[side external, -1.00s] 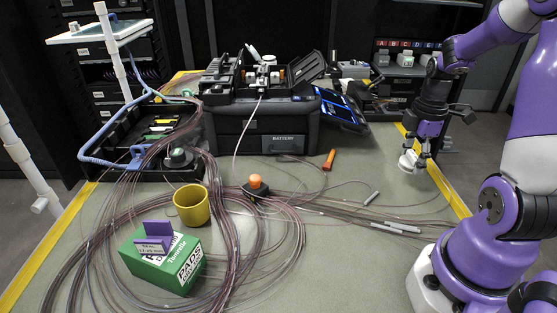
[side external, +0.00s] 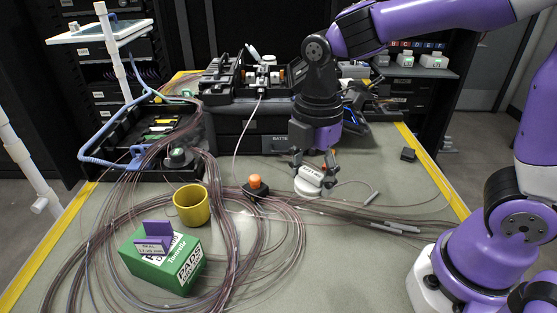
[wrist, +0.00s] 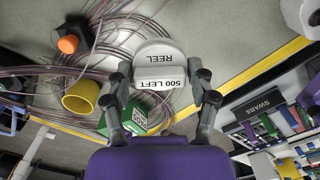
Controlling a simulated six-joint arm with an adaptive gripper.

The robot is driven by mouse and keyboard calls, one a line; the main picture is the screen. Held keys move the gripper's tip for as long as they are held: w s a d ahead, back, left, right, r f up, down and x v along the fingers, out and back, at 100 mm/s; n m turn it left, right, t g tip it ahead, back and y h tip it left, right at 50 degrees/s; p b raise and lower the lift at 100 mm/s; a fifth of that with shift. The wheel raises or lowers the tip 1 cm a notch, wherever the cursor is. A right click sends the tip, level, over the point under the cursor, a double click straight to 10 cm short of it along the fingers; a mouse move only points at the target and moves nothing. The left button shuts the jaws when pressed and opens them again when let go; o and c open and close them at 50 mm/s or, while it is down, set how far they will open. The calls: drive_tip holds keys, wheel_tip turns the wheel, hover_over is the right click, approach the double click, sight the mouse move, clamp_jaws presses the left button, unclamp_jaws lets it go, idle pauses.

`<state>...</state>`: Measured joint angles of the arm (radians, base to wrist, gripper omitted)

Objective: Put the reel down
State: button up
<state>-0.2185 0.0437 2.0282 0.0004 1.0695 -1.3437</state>
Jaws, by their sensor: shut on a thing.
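The white reel (side external: 310,180) is between the fingers of my gripper (side external: 314,168), over the middle right of the bench. In the wrist view the reel (wrist: 157,52) shows the labels "REEL" and "500 LEFT", and my gripper (wrist: 160,90) has a finger on each side of it. My gripper is shut on the reel and points down. The reel's lower edge is close to the bench top; I cannot tell whether it touches. My arm hides part of the splicer behind.
A black holder with an orange knob (side external: 256,186) stands left of the reel. Fibre coils (side external: 285,240) spread across the bench. Grey metal sleeves (side external: 388,226) lie to the right. A yellow cup (side external: 192,205) and a green box (side external: 165,262) stand front left. The right bench strip is mostly clear.

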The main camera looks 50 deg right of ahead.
drive_tip(key=s+a+n, duration=0.4)
drive_tip(key=a+n, duration=0.1)
drive_tip(key=a, duration=0.4)
drive_tip(key=s+a+n, duration=0.4)
drive_tip(key=s+a, duration=0.1)
drive_tip(key=a, duration=0.4)
hover_over(251, 271)
wheel_tip(251, 271, down, 7)
drive_tip(key=shift+s+r, duration=0.1)
drive_tip(key=shift+f, duration=2.1)
drive_tip(key=o, duration=1.1)
drive_tip(key=shift+f, duration=0.15)
drive_tip(key=shift+o, duration=0.2)
